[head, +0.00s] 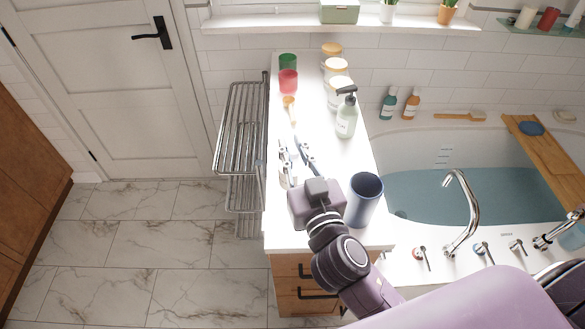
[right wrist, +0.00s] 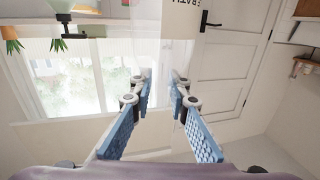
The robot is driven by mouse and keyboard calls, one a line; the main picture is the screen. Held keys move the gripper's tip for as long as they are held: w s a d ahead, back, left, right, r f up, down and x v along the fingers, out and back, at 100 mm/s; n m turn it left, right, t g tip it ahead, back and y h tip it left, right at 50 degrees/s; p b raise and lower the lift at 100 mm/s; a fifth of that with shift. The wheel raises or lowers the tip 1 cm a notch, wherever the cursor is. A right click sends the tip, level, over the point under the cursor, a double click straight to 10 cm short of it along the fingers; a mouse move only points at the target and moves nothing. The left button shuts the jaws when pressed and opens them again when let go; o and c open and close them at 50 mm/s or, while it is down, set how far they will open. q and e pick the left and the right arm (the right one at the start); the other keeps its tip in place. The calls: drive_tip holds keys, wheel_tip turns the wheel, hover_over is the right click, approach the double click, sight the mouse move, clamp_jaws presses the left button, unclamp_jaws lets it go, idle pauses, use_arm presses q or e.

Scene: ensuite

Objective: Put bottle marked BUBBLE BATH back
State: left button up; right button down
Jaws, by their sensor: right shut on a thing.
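My right gripper (head: 296,150) reaches over the white counter from the front. Its blue-padded fingers (right wrist: 161,84) are close together in the right wrist view, on a pale thing that is hard to make out. A white bottle (right wrist: 180,22) stands out just beyond the fingertips there, upside down in the picture, with lettering that seems to read BATH. The rest of its label is cut off by the top edge. In the head view it is lost against the bright counter. My left gripper is not in view.
The counter (head: 310,225) bears a blue-grey cup (head: 363,203) close right of my gripper, a pump bottle (head: 346,119), lidded jars (head: 338,90), and green and red cups (head: 288,82). Teal (head: 388,104) and orange (head: 411,105) bottles stand on the tub ledge. A chrome rack (head: 240,130) borders the left.

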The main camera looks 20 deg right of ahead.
sight(296, 177)
wheel_tip(296, 177, down, 3)
drive_tip(key=shift+r, duration=0.1)
wheel_tip(296, 177, down, 2)
drive_tip(key=shift+f+b, duration=0.25)
drive_tip(key=shift+b, duration=0.25)
drive_tip(key=shift+f, duration=0.3)
drive_tip(key=shift+f+b, duration=0.2)
drive_tip(key=shift+b, duration=0.1)
drive_tip(key=c, duration=1.8)
unclamp_jaws()
drive_tip(key=shift+c, duration=0.2)
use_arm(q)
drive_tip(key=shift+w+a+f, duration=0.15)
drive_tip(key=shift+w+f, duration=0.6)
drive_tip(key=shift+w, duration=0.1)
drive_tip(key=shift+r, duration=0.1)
use_arm(e)
drive_tip(key=shift+r, duration=0.15)
